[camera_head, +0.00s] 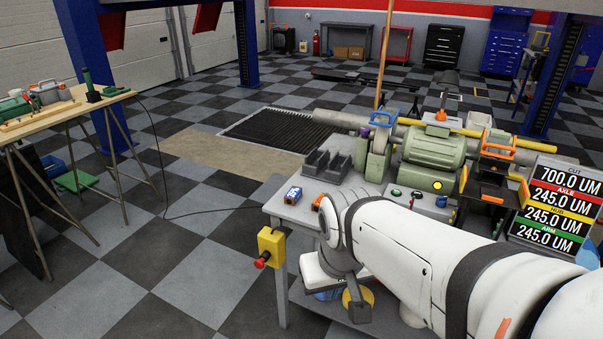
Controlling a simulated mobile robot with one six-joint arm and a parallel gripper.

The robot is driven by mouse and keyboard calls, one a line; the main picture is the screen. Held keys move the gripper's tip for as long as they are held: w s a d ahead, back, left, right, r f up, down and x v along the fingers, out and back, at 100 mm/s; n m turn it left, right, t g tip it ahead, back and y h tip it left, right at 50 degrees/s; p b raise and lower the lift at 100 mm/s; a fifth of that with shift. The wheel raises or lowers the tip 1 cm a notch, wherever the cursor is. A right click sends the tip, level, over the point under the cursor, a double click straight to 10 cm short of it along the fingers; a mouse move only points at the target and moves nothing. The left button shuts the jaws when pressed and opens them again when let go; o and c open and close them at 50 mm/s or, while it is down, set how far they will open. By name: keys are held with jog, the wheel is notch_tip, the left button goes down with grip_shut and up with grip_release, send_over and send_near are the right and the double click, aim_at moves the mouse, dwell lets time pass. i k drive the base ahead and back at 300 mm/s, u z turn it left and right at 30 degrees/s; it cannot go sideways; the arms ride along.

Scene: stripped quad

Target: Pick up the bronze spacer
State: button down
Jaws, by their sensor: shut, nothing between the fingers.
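My white arm comes in from the lower right, and my gripper (359,313) points down at its end, at the front edge of the grey workbench (285,212). The gripper is shut and empty. A gold-yellow round piece (368,297) shows on both sides of the dark fingers, low beside the bench. The fingers cover its middle, and I cannot tell whether they touch it. I cannot tell for sure whether it is the bronze spacer. No other piece is clearly a bronze spacer, and my arm hides part of the bench.
A green grinding machine (433,148) stands on the bench, with a dark slotted holder (327,165) to its left. A yellow switch box (271,243) juts from the bench's left side. A display (562,200) stands at the right. Checkered floor (185,296) is open to the left.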

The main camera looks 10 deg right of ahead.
aim_at(315, 206)
jog(key=z, duration=0.35)
jog(key=i, duration=1)
jog(key=z, duration=1.65)
jog(key=k, duration=0.85)
jog(key=u, duration=1.1)
jog(key=i, duration=0.95)
jog(key=z, duration=0.05)
